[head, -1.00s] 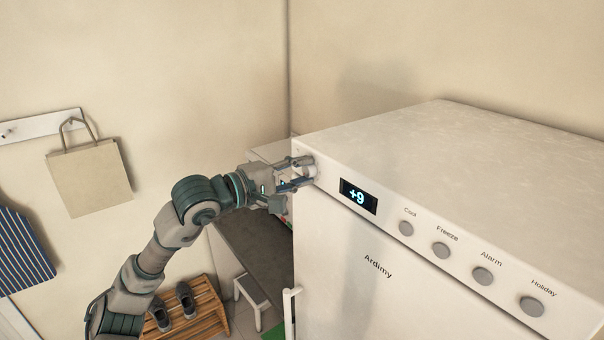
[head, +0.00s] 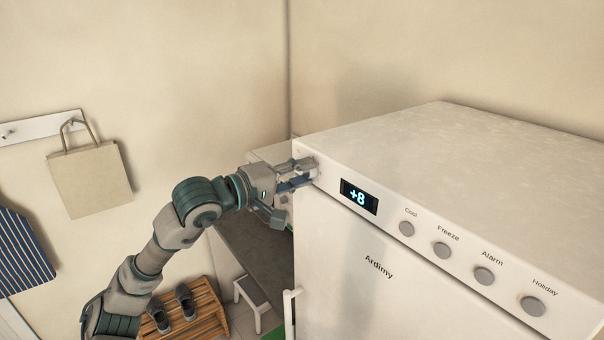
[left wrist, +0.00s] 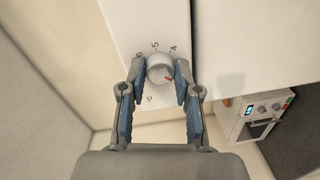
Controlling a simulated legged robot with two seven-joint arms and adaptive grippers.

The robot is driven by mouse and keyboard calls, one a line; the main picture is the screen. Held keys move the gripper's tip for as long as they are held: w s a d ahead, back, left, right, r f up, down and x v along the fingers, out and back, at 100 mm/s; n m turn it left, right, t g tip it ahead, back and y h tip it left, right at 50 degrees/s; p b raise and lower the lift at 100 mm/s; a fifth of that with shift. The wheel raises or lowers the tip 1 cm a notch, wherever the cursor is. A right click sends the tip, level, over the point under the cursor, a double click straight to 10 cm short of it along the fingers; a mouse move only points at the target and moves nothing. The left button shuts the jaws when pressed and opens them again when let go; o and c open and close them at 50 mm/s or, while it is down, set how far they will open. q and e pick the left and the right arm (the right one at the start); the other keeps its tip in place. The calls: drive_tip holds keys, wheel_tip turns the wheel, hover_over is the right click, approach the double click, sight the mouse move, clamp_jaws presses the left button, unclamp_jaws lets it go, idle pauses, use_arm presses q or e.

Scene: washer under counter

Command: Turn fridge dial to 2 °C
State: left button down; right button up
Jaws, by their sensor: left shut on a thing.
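The white fridge (head: 440,160) stands at the right in the head view. Its display (head: 359,197) reads +8. The round dial (left wrist: 159,67) shows in the left wrist view, with a red mark at its lower right and the figures 6, 5 and 4 around its top. My left gripper (head: 308,172) is at the panel's left end, shut on the dial. In the left wrist view its fingers (left wrist: 160,75) lie on both sides of the dial. The dial is mostly hidden by the fingers in the head view. My right gripper is not in view.
Several round buttons, including Cool (head: 407,229) and Holiday (head: 532,306), line the panel to the right of the display. A paper bag (head: 90,180) hangs on the left wall. A wooden rack (head: 190,308) with shoes and a white stool (head: 254,297) stand below.

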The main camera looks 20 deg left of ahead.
use_arm(q)
drive_tip(key=shift+w+d+f, duration=0.1)
drive_tip(key=shift+f, duration=0.3)
drive_tip(key=c, duration=0.9)
unclamp_jaws()
drive_tip(key=shift+o, duration=0.4)
drive_tip(key=shift+a+r, duration=0.2)
drive_tip(key=shift+a, duration=0.1)
drive_tip(key=v, duration=1.2)
drive_tip(key=shift+d+f, duration=0.1)
